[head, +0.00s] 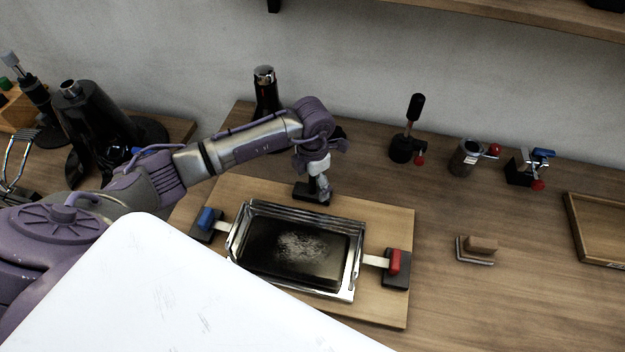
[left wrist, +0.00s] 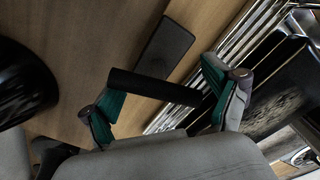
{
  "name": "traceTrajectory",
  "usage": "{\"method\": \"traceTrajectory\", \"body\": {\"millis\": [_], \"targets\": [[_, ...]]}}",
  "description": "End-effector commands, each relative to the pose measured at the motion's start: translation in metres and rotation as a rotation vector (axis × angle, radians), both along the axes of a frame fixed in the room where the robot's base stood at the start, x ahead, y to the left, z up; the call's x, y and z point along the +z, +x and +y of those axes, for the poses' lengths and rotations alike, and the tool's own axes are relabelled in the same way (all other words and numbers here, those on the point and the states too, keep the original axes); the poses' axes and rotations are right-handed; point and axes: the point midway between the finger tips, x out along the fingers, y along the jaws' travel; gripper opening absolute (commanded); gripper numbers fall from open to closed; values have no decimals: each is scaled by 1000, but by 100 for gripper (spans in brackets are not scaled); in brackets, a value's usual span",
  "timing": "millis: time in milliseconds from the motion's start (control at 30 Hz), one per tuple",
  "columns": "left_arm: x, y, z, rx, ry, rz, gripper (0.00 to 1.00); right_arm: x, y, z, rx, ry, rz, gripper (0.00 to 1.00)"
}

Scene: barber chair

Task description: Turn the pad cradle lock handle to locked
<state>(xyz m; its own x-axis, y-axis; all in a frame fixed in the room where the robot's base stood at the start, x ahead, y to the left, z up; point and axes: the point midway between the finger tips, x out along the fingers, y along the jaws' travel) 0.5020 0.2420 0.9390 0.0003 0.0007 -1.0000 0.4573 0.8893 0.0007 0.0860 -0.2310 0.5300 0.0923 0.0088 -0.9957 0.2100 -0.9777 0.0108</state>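The pad cradle is a shiny metal frame (head: 354,262) around a dark, scuffed pad (head: 295,250), on a light wooden board. My left gripper (head: 320,188) points down at the cradle's back edge, above a small black base (head: 302,192). In the left wrist view my left gripper (left wrist: 165,95) has its green-padded fingers spread wide. A black bar (left wrist: 155,86), seemingly the lock handle, lies between them, with a black plate (left wrist: 165,52) beyond. I cannot tell whether the fingers touch the bar. My right gripper does not show.
A blue-handled clamp (head: 206,222) and a red-handled clamp (head: 396,264) sit at the cradle's sides. A black lever (head: 412,125), a metal cup (head: 466,158), a blue-handled fixture (head: 530,166) and a wooden tray (head: 590,225) stand to the right. A black bottle (head: 265,95) stands behind my left arm.

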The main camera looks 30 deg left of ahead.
Motion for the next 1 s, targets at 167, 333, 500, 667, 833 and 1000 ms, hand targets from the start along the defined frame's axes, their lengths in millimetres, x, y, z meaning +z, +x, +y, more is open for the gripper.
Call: {"method": "traceTrajectory", "body": {"millis": [167,333,500,667,833,1000], "targets": [[0,0,0,1,0,0,57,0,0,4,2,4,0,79],[0,0,0,1,0,1,28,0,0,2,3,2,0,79],[0,0,0,0,0,1,0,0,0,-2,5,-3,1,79],[-4,0,1,-59,1,0,1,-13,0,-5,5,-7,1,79],[-4,0,1,-208,0,-1,11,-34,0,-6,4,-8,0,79],[-1,-1,0,-261,0,2,13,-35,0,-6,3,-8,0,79]]}}
